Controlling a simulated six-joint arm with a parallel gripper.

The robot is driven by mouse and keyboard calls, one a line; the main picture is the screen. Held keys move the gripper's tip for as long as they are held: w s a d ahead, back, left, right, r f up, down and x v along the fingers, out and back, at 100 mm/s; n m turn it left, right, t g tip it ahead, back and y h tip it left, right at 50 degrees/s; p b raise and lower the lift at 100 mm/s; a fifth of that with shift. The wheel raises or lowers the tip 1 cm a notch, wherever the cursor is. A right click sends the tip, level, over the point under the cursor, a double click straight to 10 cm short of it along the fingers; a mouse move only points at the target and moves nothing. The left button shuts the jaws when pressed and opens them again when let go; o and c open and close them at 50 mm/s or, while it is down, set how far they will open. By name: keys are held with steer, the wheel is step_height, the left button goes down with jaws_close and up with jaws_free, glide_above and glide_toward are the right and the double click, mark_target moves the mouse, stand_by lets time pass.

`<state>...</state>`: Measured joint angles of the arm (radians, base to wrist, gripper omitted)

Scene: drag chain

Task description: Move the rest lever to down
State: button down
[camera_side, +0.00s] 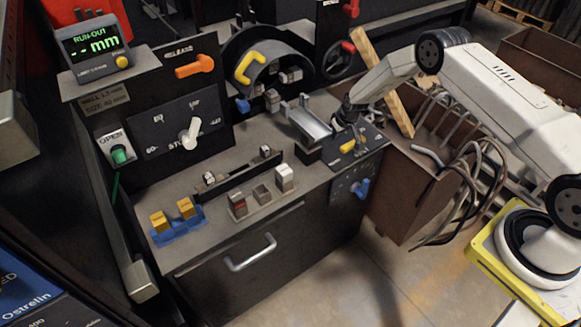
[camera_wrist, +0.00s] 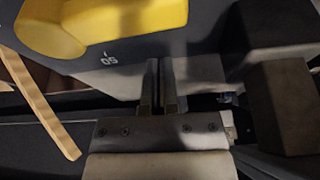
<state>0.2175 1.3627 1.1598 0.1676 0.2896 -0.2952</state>
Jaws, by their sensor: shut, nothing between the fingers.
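No label reading "rest" is legible, so I cannot tell which handle is the rest lever. A yellow curved handle (camera_side: 249,68) sits on the black ring at the back. A yellow knob (camera_side: 347,147) lies on a small dark panel at the bench's right end; a large yellow knob (camera_wrist: 120,22) beside a "50" mark fills the upper left of the wrist view. My gripper (camera_side: 346,117) is just above that dark panel. In the wrist view its fingers (camera_wrist: 159,82) are together and empty, apart from the yellow knob.
A metal channel (camera_side: 309,123) stands beside my gripper, on its left. A wooden board (camera_side: 385,85) leans close behind my wrist, over a brown bin (camera_side: 405,185) with hanging cables. A blue knob (camera_side: 362,188) is on the bench front. Small blocks stand on the bench top.

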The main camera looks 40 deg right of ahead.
mark_target(352, 147)
steer(key=shift+s, duration=1.45)
steer(key=shift+s+a, duration=0.1)
